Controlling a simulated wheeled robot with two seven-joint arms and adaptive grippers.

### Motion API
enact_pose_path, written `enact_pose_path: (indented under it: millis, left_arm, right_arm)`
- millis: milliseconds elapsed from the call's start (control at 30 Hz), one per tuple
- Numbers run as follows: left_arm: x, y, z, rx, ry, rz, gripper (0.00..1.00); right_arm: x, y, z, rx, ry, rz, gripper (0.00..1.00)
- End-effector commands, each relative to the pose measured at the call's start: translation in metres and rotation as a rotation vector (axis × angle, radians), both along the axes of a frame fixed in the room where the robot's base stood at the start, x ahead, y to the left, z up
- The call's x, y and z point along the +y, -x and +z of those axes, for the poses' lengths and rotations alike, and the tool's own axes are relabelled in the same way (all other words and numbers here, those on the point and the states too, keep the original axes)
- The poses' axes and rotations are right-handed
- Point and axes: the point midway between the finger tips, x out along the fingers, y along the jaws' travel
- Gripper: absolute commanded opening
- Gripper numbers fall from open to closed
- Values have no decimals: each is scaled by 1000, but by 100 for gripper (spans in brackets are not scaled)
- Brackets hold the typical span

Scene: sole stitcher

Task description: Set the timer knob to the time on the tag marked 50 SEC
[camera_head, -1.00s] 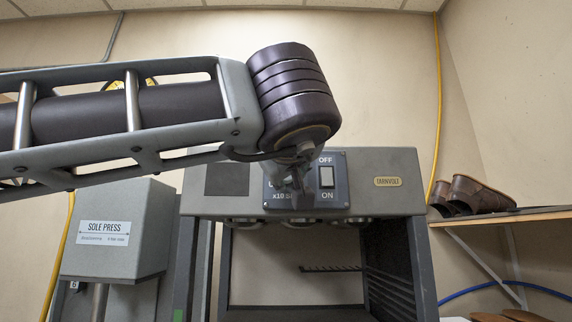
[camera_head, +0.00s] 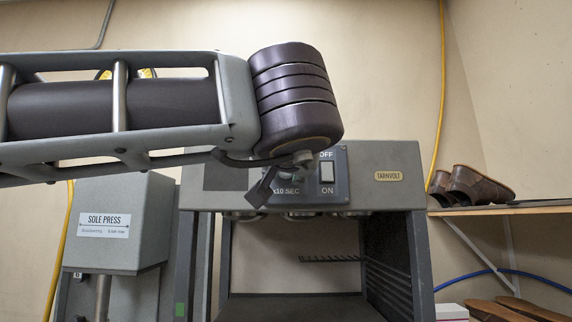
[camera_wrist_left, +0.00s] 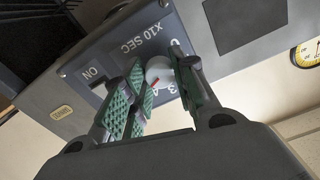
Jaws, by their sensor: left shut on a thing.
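The timer knob (camera_wrist_left: 158,70) is a pale round dial with a red pointer mark, on the dark control panel (camera_wrist_left: 105,60) marked X10 SEC. Part of the printed scale, including a 3, shows near it; the rest is hidden by my fingers. My left gripper (camera_wrist_left: 160,76) has its green-padded fingers on either side of the knob and is shut on it. In the head view my left gripper (camera_head: 282,180) is in front of the panel (camera_head: 339,191) and hides most of the knob. No tag marked 50 SEC is in view. My right gripper is not in view.
The panel's OFF/ON switch (camera_head: 327,172) is just right of my gripper. The grey TARNVOLT machine (camera_head: 390,195) has an open bay below. A SOLE PRESS machine (camera_head: 120,215) stands left. A shelf (camera_head: 520,209) with brown shoes (camera_head: 470,187) is at right.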

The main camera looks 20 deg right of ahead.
Motion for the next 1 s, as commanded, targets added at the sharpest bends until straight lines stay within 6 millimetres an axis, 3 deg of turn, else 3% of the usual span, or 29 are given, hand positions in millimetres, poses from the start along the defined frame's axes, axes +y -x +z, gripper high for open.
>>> enact_pose_path:
  millis: [400,1000]
  left_arm:
    - [0,1,1,-32,-105,-1,4]
    - [0,1,2,-38,-118,-1,4]
  right_arm:
    - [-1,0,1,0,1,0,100]
    - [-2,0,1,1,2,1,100]
